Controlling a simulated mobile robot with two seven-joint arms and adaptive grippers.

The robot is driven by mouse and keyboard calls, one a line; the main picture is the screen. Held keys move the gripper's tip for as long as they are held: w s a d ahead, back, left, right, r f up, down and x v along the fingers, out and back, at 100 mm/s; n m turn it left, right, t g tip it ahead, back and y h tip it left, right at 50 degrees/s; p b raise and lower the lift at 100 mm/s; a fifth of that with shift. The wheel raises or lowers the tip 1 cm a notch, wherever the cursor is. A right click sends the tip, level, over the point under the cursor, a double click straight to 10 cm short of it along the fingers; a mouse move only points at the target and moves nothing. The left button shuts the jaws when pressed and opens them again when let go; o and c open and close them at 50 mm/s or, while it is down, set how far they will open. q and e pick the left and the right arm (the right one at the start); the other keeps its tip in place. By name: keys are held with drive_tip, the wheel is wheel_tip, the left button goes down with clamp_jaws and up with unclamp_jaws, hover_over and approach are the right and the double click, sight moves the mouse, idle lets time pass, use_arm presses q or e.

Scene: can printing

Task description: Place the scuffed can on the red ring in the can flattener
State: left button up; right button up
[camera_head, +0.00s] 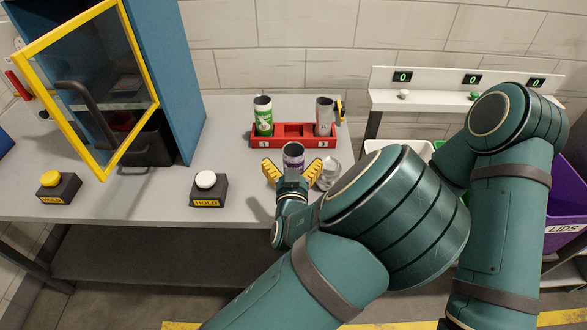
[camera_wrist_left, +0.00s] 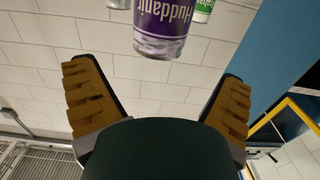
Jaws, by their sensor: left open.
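A purple can (camera_head: 293,154) stands on the grey table, just beyond my left gripper (camera_head: 289,170). In the left wrist view the purple can (camera_wrist_left: 163,22) has a mottled, worn-looking band at one end. My left gripper (camera_wrist_left: 157,105) is open, its yellow fingers spread on either side and apart from the can. The blue machine (camera_head: 180,95) at left has its yellow-framed door (camera_head: 65,38) swung open. A reddish spot (camera_head: 121,120) shows through the door glass; I cannot tell whether it is the ring. My right gripper is hidden.
A red numbered rack (camera_head: 292,130) holds a green can (camera_head: 263,117) and a grey-red can (camera_head: 324,117). A silver can (camera_head: 329,176) stands right of my left gripper. Hold buttons (camera_head: 207,187) (camera_head: 57,187) sit near the table's front edge. Bare table lies between machine and rack.

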use_arm(q)
drive_tip(key=w, duration=0.3)
drive_tip(key=w+f, duration=0.1)
drive_tip(key=w, duration=0.1)
drive_tip(key=shift+w+d, duration=0.15)
drive_tip(key=shift+w, duration=0.15)
drive_tip(key=c, duration=0.9)
drive_tip(key=shift+c, duration=0.2)
drive_tip(key=shift+r, duration=0.1)
